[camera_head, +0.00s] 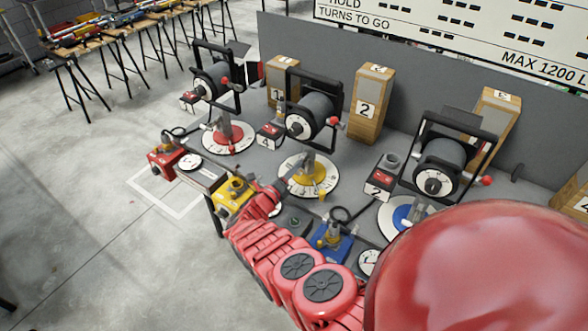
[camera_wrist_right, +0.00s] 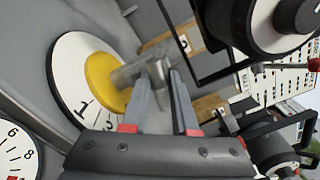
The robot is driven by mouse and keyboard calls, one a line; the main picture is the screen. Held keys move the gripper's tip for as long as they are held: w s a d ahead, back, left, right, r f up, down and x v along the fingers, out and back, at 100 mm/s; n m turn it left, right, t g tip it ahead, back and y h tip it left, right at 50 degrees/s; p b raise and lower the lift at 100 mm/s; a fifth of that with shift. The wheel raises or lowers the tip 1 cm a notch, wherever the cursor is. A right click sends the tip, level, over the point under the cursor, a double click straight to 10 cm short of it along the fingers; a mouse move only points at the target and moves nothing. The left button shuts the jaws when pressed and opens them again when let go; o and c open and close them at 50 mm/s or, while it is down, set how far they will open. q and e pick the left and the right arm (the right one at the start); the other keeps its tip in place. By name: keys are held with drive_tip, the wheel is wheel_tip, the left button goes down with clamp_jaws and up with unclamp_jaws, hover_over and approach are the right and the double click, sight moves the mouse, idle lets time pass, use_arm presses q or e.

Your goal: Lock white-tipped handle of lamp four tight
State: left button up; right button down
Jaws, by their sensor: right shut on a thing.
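Lamp four (camera_head: 312,115) is the middle lamp, beside a box marked 4 (camera_head: 268,136). It stands on a post over a white numbered dial with a yellow centre (camera_head: 305,180). My right gripper (camera_head: 280,187) reaches the left edge of this dial. In the right wrist view, my right gripper (camera_wrist_right: 160,78) is shut on a grey metal handle (camera_wrist_right: 157,72) at the lamp's post, above the yellow disc (camera_wrist_right: 104,82). The fingers hide part of the handle, and I cannot make out a white tip. My left gripper is not in view.
A lamp with a red dial (camera_head: 230,137) stands to the left and one with a blue dial (camera_head: 402,214) to the right. Wooden blocks (camera_head: 371,104) stand behind. A yellow device (camera_head: 234,192) and a blue device (camera_head: 332,240) flank my arm. Open floor lies left.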

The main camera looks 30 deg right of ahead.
drive_tip(key=m, duration=0.4)
drive_tip(key=shift+m, duration=0.3)
drive_tip(key=m+b, duration=0.1)
drive_tip(key=m, duration=0.2)
drive_tip(key=shift+f+m+b, duration=0.1)
drive_tip(key=shift+m+b, duration=0.2)
drive_tip(key=m+b, duration=0.2)
drive_tip(key=m, duration=0.1)
drive_tip(key=shift+f+m, duration=0.1)
drive_tip(key=shift+m, duration=0.2)
drive_tip(key=m+b, duration=0.2)
drive_tip(key=shift+m, duration=0.4)
drive_tip(key=m+b, duration=0.8)
drive_tip(key=b, duration=0.2)
drive_tip(key=shift+f, duration=0.2)
drive_tip(key=m+b, duration=0.9)
drive_tip(key=b, duration=0.5)
drive_tip(key=shift+r, duration=0.1)
drive_tip(key=shift+r+m+b, duration=0.3)
drive_tip(key=shift+m+b, duration=0.8)
drive_tip(key=shift+b, duration=0.05)
